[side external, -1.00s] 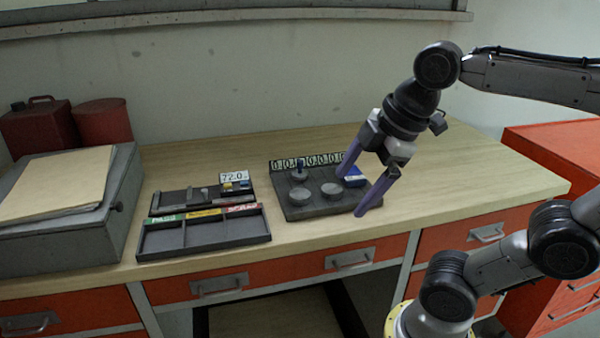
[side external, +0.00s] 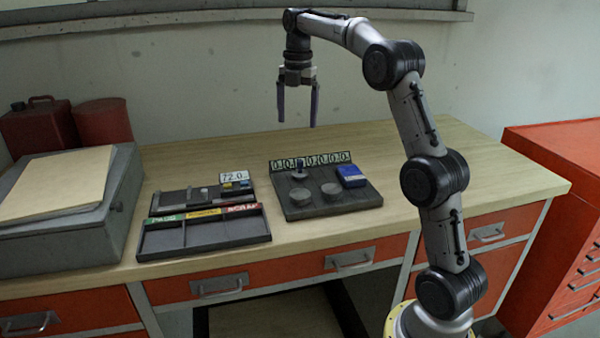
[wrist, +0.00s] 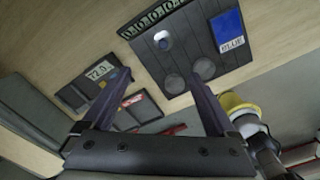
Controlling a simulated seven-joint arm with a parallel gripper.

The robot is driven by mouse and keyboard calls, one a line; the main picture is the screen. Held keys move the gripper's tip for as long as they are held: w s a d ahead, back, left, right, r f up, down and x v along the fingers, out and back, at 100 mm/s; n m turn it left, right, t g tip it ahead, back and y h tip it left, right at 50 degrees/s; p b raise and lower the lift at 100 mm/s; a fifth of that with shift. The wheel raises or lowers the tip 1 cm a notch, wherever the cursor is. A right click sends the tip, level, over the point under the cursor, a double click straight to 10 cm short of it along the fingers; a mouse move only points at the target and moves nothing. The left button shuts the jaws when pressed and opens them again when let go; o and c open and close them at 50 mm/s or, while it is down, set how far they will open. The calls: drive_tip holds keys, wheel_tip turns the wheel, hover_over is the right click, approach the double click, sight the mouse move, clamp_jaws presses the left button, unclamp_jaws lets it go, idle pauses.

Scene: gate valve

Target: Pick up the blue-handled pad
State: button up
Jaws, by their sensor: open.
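The blue-handled pad (side external: 299,176) is a grey round disc with an upright blue handle. It stands at the back left of a dark board (side external: 305,212), and its top also shows in the wrist view (wrist: 162,40). My gripper (side external: 297,122) points down with its fingers apart and nothing between them. It hangs well above the table, over the back of the board in the side view. Its two fingers also show in the wrist view (wrist: 160,80), apart from the pad.
Two plain grey discs (side external: 331,189) (side external: 299,196) and a blue box (side external: 351,176) share the board, with a number strip (side external: 310,160) behind. Left are a compartment tray (side external: 205,232), a gauge tray with a 72.0 display (side external: 234,177) and a grey case (side external: 60,225). The right tabletop is clear.

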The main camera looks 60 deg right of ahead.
sight(300, 160)
drive_tip(key=f, duration=0.3)
drive_tip(key=d+f, duration=0.1)
drive_tip(key=f, duration=0.5)
drive_tip(key=shift+s+d+f, duration=0.2)
drive_tip(key=shift+d, duration=0.05)
drive_tip(key=shift+w+f, duration=0.15)
drive_tip(key=shift+f, duration=1.4)
drive_tip(key=shift+w+f, duration=0.1)
drive_tip(key=shift+f, duration=1.45)
drive_tip(key=shift+r, duration=0.1)
clamp_jaws()
